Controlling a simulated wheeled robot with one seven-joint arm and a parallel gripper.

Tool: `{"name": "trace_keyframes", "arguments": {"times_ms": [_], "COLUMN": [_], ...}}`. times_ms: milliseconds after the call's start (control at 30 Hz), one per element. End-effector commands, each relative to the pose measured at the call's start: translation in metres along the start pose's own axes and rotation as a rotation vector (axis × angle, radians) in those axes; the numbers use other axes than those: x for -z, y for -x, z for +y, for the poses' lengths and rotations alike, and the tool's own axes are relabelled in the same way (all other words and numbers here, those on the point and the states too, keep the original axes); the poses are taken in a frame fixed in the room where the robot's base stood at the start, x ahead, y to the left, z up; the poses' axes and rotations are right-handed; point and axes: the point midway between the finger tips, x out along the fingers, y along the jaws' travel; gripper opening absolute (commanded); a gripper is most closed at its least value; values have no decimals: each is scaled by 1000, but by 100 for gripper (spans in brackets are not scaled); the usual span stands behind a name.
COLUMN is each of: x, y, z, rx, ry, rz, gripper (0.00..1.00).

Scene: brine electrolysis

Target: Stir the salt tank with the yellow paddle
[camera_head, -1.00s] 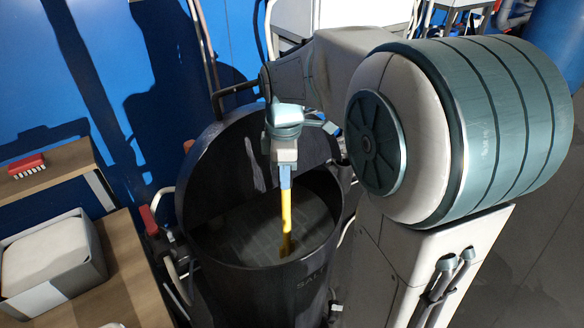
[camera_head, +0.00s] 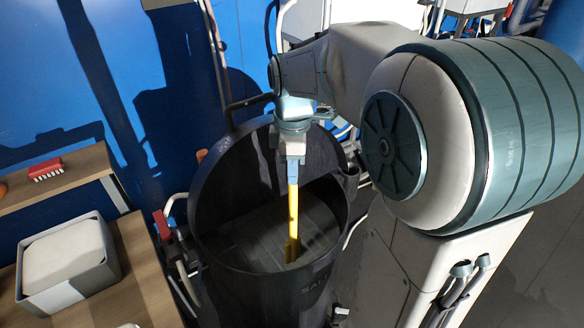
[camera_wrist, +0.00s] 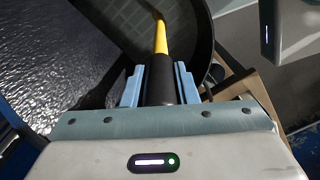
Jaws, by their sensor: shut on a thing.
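The salt tank (camera_head: 318,284) is a dark round drum with a raised lid at its back and faint lettering on its front. My gripper (camera_head: 293,172) is above the tank's opening, shut on the handle of the yellow paddle (camera_head: 293,212). The paddle hangs nearly upright, its lower end inside the tank's mouth near the gridded surface. Whether its tip touches that surface is unclear. In the wrist view, my gripper's blue fingers (camera_wrist: 158,84) hold the paddle's black grip, and the yellow shaft (camera_wrist: 161,38) runs away into the tank.
A wooden bench on the left holds a grey bin (camera_head: 66,262) with white contents. A wooden shelf (camera_head: 80,178) carries a red block (camera_head: 46,170). A red-handled valve with pipes (camera_head: 162,224) stands close to the tank's left side. A blue wall is behind.

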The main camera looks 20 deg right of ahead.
Motion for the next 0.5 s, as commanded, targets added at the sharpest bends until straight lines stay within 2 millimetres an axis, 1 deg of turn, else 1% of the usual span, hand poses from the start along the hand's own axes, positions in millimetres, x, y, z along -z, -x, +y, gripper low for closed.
{"name": "trace_keyframes", "arguments": {"times_ms": [33, 500], "x": [0, 0], "y": [9, 52], "z": [0, 0], "rx": [-2, -2], "ry": [0, 0], "rz": [1, 1], "gripper": [0, 0]}}
